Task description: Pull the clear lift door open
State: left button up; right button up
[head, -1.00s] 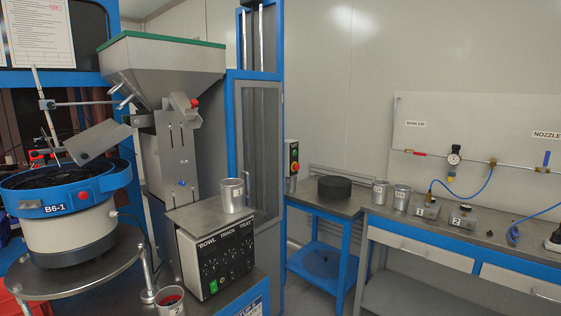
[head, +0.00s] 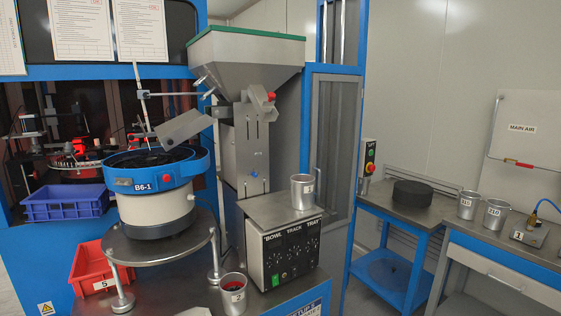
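The lift (head: 308,120) is a tall blue-framed column right of the steel hopper, with vertical rails at its top. Its clear door (head: 339,136) is a tall, narrow, see-through panel in the blue frame, and it looks closed. The hopper and the control box hide part of the lift's lower left. Neither of my grippers is in the head view.
A control box (head: 291,252) with a metal cup (head: 302,192) on top stands before the lift. A bowl feeder (head: 156,215) and red bin (head: 90,268) are left. A blue-legged table (head: 425,214) with a black disc (head: 412,193) stands right.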

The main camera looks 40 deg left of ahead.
aim_at(317, 77)
jog(key=u, duration=0.85)
jog(key=k, duration=0.35)
jog(key=z, duration=1.25)
jog(key=i, duration=2.4)
jog(key=u, duration=1.05)
jog(key=i, duration=0.6)
jog(key=u, duration=0.5)
